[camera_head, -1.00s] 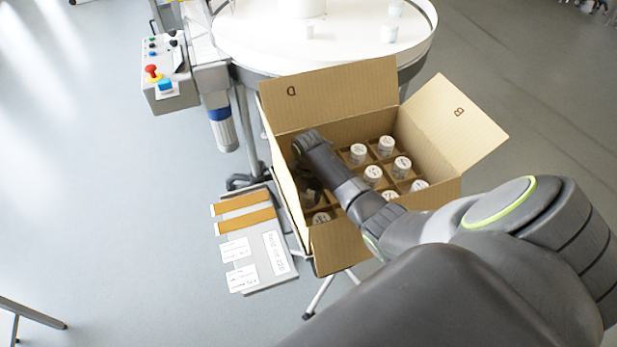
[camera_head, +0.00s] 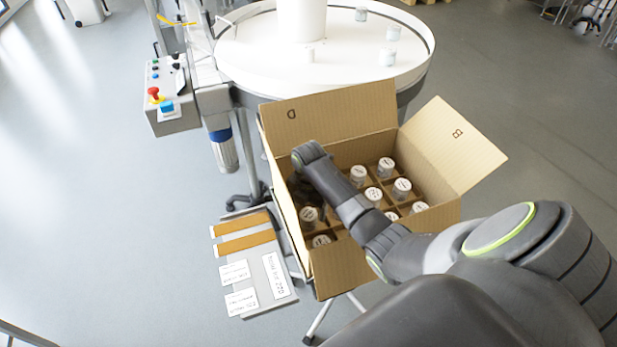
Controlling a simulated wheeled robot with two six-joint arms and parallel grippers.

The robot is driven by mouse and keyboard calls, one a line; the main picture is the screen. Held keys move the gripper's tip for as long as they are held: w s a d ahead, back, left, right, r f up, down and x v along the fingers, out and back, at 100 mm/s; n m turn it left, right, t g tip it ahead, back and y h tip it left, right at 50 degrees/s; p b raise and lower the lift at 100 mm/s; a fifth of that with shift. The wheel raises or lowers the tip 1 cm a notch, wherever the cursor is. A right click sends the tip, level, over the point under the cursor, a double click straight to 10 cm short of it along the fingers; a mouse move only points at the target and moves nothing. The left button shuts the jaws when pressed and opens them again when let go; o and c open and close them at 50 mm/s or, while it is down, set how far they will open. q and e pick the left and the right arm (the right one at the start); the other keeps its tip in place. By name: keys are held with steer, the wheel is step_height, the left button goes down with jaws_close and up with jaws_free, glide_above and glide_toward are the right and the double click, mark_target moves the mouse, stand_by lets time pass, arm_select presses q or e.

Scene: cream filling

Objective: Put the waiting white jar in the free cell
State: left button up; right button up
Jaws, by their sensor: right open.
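The open cardboard box (camera_head: 341,276) holds several white-lidded jars, such as one (camera_head: 374,195) near its middle, upright in divided cells. My right arm reaches over the box from the right, and its gripper (camera_head: 312,203) points down inside the left part. The gripper is open, dark and partly hidden by my wrist. A white-lidded jar (camera_head: 309,215) stands in a left cell just below the gripper; I cannot tell whether they touch. My arm hides several cells in the middle. My left gripper is not in view.
A white round table (camera_head: 260,60) behind the box carries several small jars, one (camera_head: 388,57) near its right edge. The box flaps (camera_head: 455,140) stand spread outward. A control box (camera_head: 170,95) is at the left. A board with labels (camera_head: 250,270) lies left of the box.

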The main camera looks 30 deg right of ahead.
step_height(320, 180, up, 14)
steer(key=p, duration=0.2)
steer(key=shift+f, duration=0.15)
stand_by(0.4)
